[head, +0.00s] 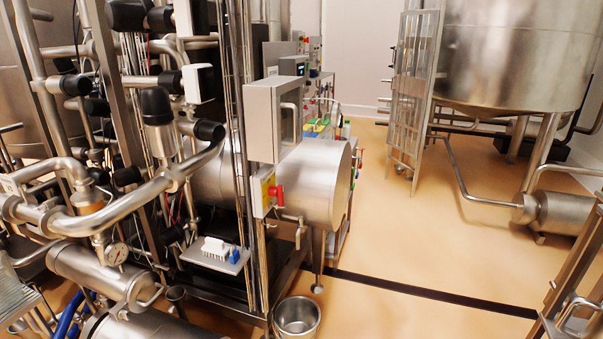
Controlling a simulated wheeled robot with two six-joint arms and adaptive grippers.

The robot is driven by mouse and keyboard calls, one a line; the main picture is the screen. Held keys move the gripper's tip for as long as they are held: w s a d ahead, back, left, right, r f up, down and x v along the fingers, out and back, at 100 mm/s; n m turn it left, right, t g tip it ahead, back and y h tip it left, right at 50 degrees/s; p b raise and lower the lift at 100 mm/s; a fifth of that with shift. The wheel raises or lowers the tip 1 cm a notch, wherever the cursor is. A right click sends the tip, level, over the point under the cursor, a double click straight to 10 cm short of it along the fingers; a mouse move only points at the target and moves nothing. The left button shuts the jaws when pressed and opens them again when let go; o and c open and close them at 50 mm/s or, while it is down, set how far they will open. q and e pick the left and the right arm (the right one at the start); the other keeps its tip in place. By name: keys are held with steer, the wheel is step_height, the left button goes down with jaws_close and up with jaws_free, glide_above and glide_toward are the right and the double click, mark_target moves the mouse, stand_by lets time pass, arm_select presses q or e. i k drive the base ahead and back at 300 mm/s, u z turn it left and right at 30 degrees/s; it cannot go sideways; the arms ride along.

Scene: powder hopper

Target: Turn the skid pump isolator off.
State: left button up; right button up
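The skid pump isolator (263,192) is a small yellow-fronted box with a red handle (276,191) on its face. It is fixed to an upright of the pipe skid, just below a grey control cabinet (273,120) and left of a horizontal steel cylinder (325,185). The red handle stands out from the yellow face; its exact turn position is too small to tell. Neither of my grippers shows in the head view, and nothing touches the isolator.
Dense pipes and valves (160,120) fill the left. A small shelf (215,254) with a white brush juts out below the isolator. A steel bucket (297,316) stands on the floor below. Open tan floor (430,240) lies to the right, crossed by a dark drain channel (430,292).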

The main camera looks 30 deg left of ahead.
mark_target(278, 191)
steer(key=i, duration=3.05)
steer(key=z, duration=0.9)
steer(key=i, duration=0.95)
steer(key=u, duration=3.5)
